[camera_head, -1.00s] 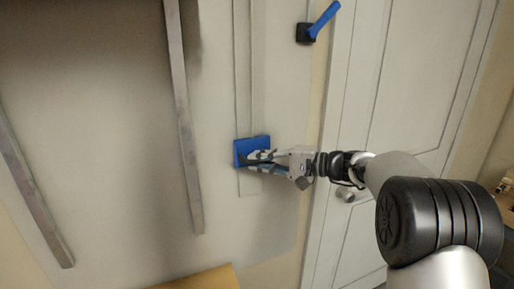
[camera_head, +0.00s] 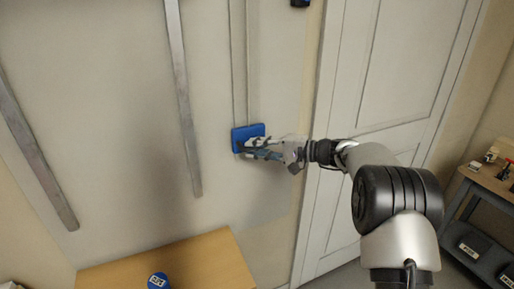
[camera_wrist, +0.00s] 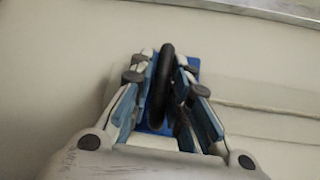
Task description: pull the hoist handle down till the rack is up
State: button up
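The hoist handle is a black bar (camera_wrist: 161,88) on a blue plate (camera_head: 247,130), set at the lower end of a vertical track (camera_head: 238,65) on the wall. My gripper (camera_head: 248,147) is at the plate in the head view. In the wrist view my gripper (camera_wrist: 164,90) has its fingers on both sides of the black bar, close against it. The blue plate (camera_wrist: 193,66) shows behind the fingers. Two metal rails (camera_head: 182,100) run down the wall to the left. The rack itself is not in view.
A wooden table (camera_head: 200,262) stands below, with a blue labelled object (camera_head: 158,281) on it. A white door (camera_head: 375,100) is right of the track, behind my arm. A grey shelf unit (camera_head: 485,185) stands at the far right.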

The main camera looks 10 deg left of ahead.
jog(key=o, duration=0.3)
jog(key=shift+d, duration=0.1)
jog(key=v, duration=1.2)
jog(key=shift+r, duration=0.1)
jog(key=shift+c, duration=0.2)
